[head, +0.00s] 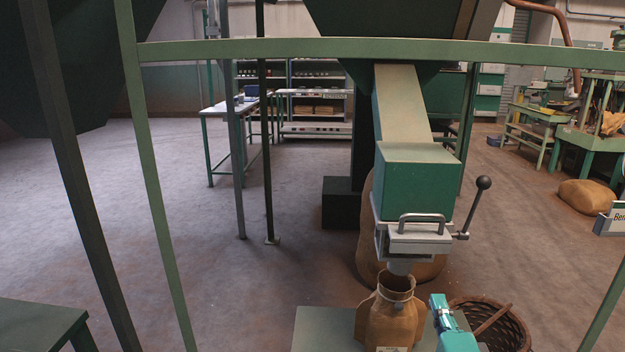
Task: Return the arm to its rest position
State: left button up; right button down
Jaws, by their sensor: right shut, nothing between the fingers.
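My right gripper (437,302) is at the bottom, right of centre, its teal body coming up from the lower edge. It is shut with nothing in it. It is just to the right of an open brown paper bag (391,325) and looks apart from it, though the gap is narrow. The bag stands upright on a green platform (318,332), below the metal spout of a green hopper chute (415,182). A lever with a black knob (484,183) sticks up from the right side of the chute's metal gate (416,239). My left gripper is not in view.
A wicker basket (515,328) with a stick-like handle stands right of my right gripper. A large sack (366,266) is behind the chute. Green frame bars (300,48) cross the view. Another sack (586,196) lies at the right. The floor at left is open.

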jog(key=s+a+f+n+g+y, duration=0.2)
jog(key=s+f+n+g, duration=0.15)
jog(key=f, duration=1.15)
jog(key=s+a+f+n+g+y, duration=0.1)
jog(key=s+a+f+n+g, duration=0.3)
jog(key=f, duration=1.2)
jog(key=s+a+f+n+g+y, duration=0.2)
jog(key=s+a+f+n+g, duration=0.15)
jog(key=s+f+g, duration=0.35)
jog(key=s+a+f+n+g+y, duration=0.1)
jog(key=s+a+f+n+g, duration=0.15)
jog(key=s+f+n, duration=0.4)
notch_tip(320, 180, up, 23)
jog(key=s+p, duration=0.1)
jog(key=p, duration=2)
jog(key=shift+s+r+g+p, duration=0.2)
jog(key=shift+s+g+p, duration=0.15)
jog(key=shift+s+g, duration=0.05)
